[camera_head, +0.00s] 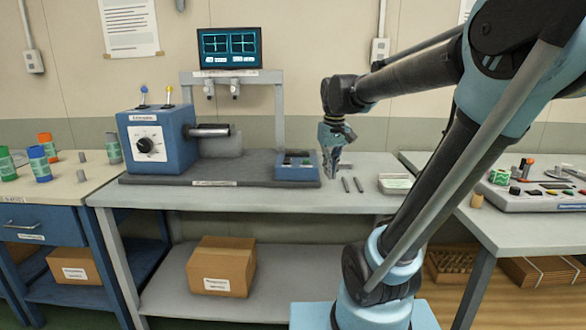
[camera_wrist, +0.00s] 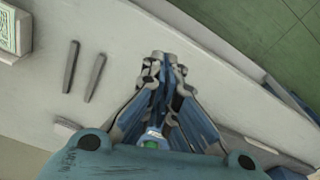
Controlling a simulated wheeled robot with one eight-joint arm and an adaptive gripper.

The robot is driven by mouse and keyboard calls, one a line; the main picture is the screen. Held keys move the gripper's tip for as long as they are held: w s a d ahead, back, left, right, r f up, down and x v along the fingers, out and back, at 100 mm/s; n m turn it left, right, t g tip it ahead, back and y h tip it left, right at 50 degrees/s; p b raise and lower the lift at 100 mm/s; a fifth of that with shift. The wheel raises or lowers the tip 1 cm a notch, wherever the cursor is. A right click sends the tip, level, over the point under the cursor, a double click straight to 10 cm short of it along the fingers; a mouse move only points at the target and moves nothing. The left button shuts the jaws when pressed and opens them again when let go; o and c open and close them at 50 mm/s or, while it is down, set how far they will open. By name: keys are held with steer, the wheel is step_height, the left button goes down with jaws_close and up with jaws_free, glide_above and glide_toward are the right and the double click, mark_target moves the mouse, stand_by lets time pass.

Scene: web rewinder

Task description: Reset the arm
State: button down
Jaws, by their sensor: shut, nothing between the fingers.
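My arm reaches across the right of the head view, with my gripper (camera_head: 334,172) hanging down above the grey bench (camera_head: 250,200), between the blue tray and two thin grey rods (camera_head: 352,185). In the wrist view my gripper (camera_wrist: 164,62) points over the bench top, its fingertips together and nothing between them. The two rods (camera_wrist: 83,72) lie on the bench to the left of the fingers, apart from them. I cannot tell the exact height of the fingertips above the bench.
A blue machine (camera_head: 155,140) with a dial and shaft stands left on the dark base, and a small blue tray (camera_head: 297,178) sits at its right end. A monitor (camera_head: 230,48) stands behind. A pale box (camera_head: 396,184) lies right of the rods. A cardboard box (camera_head: 223,266) is on the lower shelf.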

steer(key=s+d+f+m, duration=0.1)
steer(key=s+d+f, duration=0.2)
steer(key=s+f, duration=0.5)
steer(key=s+d+f+m+t, duration=0.1)
steer(key=s+d+f, duration=0.3)
steer(key=s+f, duration=0.3)
steer(key=shift+s+f+m, duration=0.4)
steer(key=shift+f, duration=0.05)
steer(key=shift+d, duration=0.1)
